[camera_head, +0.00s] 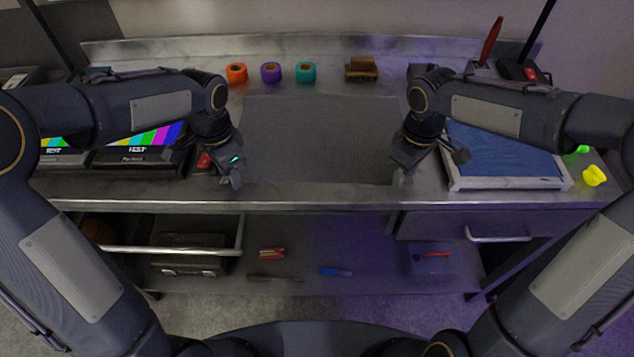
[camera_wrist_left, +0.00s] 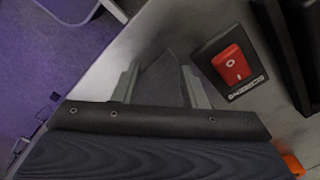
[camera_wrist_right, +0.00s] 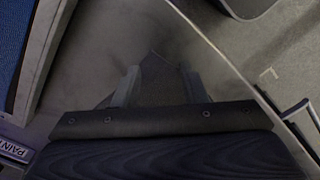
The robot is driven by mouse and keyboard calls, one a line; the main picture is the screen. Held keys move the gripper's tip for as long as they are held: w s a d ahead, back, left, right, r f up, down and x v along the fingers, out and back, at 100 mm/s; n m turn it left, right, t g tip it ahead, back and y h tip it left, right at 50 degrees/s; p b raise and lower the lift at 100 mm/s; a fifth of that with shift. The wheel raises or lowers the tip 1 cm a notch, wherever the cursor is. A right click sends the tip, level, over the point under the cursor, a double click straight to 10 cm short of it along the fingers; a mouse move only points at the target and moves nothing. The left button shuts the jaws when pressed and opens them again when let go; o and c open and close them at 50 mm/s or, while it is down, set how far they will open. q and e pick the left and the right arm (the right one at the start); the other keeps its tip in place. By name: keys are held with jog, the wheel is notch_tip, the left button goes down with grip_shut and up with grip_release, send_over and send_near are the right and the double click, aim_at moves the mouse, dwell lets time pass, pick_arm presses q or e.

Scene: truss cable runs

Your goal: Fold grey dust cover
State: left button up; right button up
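The grey dust cover (camera_head: 320,135) lies flat and spread on the middle of the metal bench, its front edge close to the bench's front edge. My left gripper (camera_head: 232,180) is at its front left corner. In the left wrist view the cover's corner (camera_wrist_left: 162,78) shows between the two fingers, which stand apart. My right gripper (camera_head: 400,178) is at the front right corner. In the right wrist view that corner (camera_wrist_right: 157,80) shows between its two parted fingers. Whether either gripper touches the cloth cannot be told.
Orange (camera_head: 236,73), purple (camera_head: 271,72) and teal (camera_head: 306,72) tape rolls and a brown brush (camera_head: 361,68) stand behind the cover. Test-screen devices (camera_head: 135,150) and a red switch (camera_wrist_left: 231,64) are on the left. A blue-topped tray (camera_head: 505,155) is on the right. An open drawer (camera_head: 170,250) is below left.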

pick_arm(q)
grip_shut()
pick_arm(e)
jog(key=shift+f, duration=0.1)
grip_shut()
pick_arm(q)
jog(key=shift+r, duration=0.1)
